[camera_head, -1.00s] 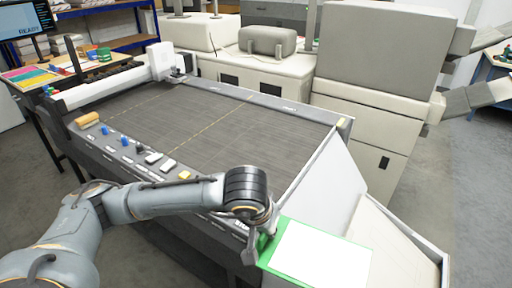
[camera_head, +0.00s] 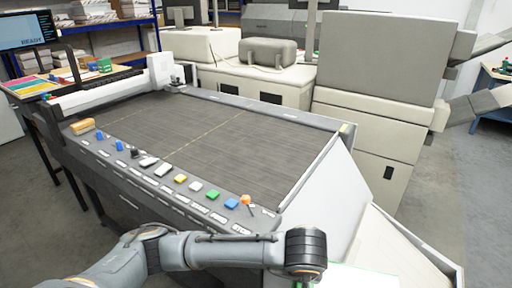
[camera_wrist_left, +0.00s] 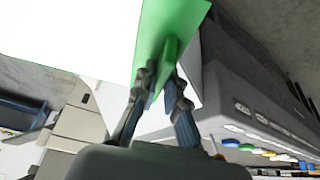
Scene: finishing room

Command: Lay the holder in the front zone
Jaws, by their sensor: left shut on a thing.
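The holder is a flat green board with a white sheet on it. My left gripper (camera_wrist_left: 165,82) is shut on the green edge of the holder (camera_wrist_left: 178,22) in the left wrist view. In the head view only a part of the holder (camera_head: 358,279) shows at the bottom edge, just right of my left wrist, off the near right end of the grey table (camera_head: 225,135). A dashed yellow line crosses the table's bare top. I cannot tell which side is the front zone. My right gripper is not in view.
Coloured buttons (camera_head: 181,179) and an orange knob (camera_head: 246,200) line the table's near edge. A white gantry (camera_head: 110,90) stands along the left end. A sloped panel (camera_head: 325,185) borders the right side.

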